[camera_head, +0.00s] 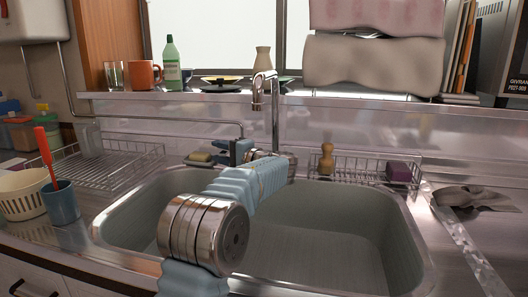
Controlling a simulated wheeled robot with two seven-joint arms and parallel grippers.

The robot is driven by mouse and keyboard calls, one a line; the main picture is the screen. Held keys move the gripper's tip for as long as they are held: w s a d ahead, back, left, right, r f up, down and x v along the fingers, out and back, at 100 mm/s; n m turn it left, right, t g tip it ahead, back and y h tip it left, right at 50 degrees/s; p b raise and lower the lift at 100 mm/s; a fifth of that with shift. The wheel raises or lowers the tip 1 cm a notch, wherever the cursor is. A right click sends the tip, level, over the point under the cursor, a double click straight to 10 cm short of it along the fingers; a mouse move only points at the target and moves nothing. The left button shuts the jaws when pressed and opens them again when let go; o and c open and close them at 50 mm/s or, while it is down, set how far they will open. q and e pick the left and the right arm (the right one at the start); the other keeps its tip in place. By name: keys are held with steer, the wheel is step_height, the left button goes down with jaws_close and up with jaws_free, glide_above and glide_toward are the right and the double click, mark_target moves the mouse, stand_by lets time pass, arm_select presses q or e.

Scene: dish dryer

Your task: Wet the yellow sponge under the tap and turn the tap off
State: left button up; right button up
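The yellow sponge (200,156) lies on a small dish (190,163) on the ledge behind the sink's left part. The chrome tap (275,115) rises behind the sink, its hooked spout above my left arm. I see no clear stream below the spout, and my arm hides the tap's base. My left gripper (226,152) is small and dark, just right of the sponge, pointing left toward it, with the sponge apart from it. Whether its fingers are open is too small to tell. My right gripper is not in view.
The grey sink basin (330,235) is empty where it shows. A wire rack (345,168) at the back right holds a brush (326,158) and a purple sponge (400,172). A drying rack (100,165) and a blue cup (60,205) stand left.

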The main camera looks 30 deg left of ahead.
arm_select(q)
steer(key=s+d+b, duration=0.1)
steer(key=d, duration=1.1)
steer(key=shift+r, duration=0.15)
